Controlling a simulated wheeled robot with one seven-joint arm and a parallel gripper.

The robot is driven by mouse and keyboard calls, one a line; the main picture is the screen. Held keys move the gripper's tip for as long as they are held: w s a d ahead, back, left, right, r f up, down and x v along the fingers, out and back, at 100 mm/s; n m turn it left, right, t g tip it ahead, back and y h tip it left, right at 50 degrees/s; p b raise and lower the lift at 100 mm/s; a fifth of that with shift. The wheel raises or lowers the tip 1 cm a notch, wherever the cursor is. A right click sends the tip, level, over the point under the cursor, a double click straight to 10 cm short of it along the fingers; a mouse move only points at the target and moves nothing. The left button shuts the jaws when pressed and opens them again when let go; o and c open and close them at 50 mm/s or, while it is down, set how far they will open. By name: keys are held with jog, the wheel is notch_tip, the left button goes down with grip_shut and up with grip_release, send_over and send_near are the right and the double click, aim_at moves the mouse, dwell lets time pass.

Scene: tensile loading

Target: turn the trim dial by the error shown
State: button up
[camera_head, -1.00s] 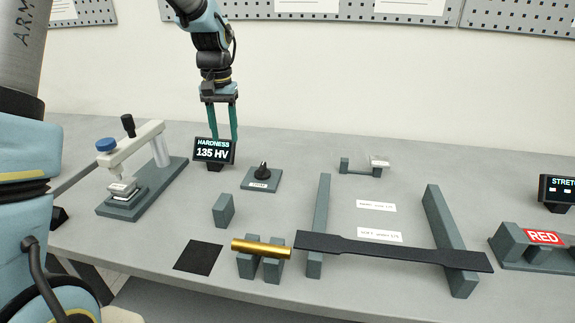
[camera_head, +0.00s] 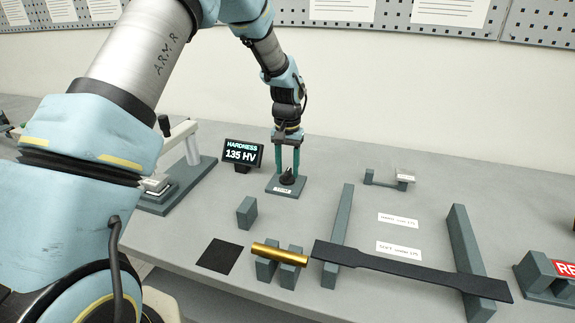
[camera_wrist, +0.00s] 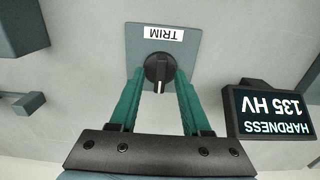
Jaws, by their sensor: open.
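The trim dial (camera_head: 287,179) is a black knob with a pale pointer line on a square grey base (camera_head: 285,190). In the wrist view the dial (camera_wrist: 159,69) shows with its white TRIM label (camera_wrist: 164,33) upside down. My gripper (camera_head: 287,172) is open, with its two green fingers pointing down at the dial. In the wrist view my gripper (camera_wrist: 158,78) has one finger on each side of the knob; I cannot tell whether they touch it. The hardness display (camera_head: 242,155) reads 135 HV and stands left of the dial; it also shows in the wrist view (camera_wrist: 275,110).
A gold cylinder (camera_head: 279,254) rests on grey blocks in front. A dark dogbone bar (camera_head: 410,271) lies across two grey rails. A black square pad (camera_head: 219,256) and a grey block (camera_head: 246,212) are nearby.

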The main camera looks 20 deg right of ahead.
jog(key=shift+f, duration=0.2)
grip_shut()
dwell(0.3)
